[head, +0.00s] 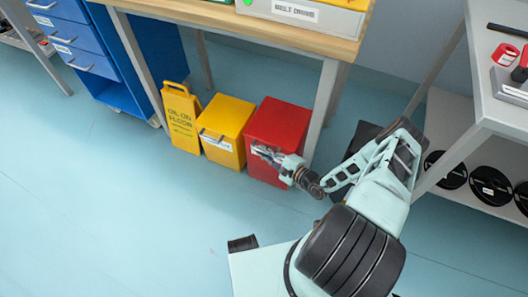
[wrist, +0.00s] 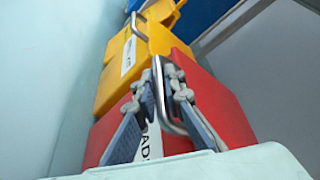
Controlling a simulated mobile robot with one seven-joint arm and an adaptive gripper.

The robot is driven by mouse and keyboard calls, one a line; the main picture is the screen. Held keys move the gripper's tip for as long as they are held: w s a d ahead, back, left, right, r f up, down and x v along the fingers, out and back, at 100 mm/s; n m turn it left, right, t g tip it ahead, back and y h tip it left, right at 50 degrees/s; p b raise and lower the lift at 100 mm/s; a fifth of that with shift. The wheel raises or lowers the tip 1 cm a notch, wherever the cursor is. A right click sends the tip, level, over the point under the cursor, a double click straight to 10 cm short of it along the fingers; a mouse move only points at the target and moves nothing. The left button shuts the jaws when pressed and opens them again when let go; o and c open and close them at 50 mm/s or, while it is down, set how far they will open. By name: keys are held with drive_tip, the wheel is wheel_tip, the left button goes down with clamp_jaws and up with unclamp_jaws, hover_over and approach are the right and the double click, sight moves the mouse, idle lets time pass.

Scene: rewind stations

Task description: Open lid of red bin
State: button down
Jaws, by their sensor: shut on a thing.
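The red bin (head: 280,122) stands on the floor under the wooden bench, and its top looks closed in the head view. In the wrist view the red bin (wrist: 222,105) appears turned on its side, with a bent metal handle (wrist: 159,98) and a white label on its front. My gripper (head: 265,152) is at the upper front of the bin. In the wrist view my gripper (wrist: 162,82) has its two fingers on either side of the handle, shut on it. The fingers hide part of the handle and the label.
A yellow bin (head: 226,120) with a similar handle stands just left of the red one, beside a yellow floor sign (head: 181,118). A bench leg (head: 322,110) rises close to the red bin's right. Shelving with black spools (head: 490,187) is at right. The left floor is clear.

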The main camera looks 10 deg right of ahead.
drive_tip(key=shift+r, duration=0.15)
drive_tip(key=w+d+r+m+p, duration=0.1)
drive_tip(key=w+d+r+p, duration=0.1)
drive_tip(key=r+p, duration=0.3)
drive_tip(key=w+d+r+m+g+p, duration=0.1)
drive_tip(key=w+r+p, duration=0.2)
drive_tip(key=r, duration=0.9)
drive_tip(key=shift+d+r+p, duration=0.25)
drive_tip(key=shift+d+p, duration=0.1)
drive_tip(key=shift+p, duration=1.05)
drive_tip(key=c, duration=2)
unclamp_jaws()
drive_tip(key=v, duration=1.2)
drive_tip(key=shift+w+d, duration=0.1)
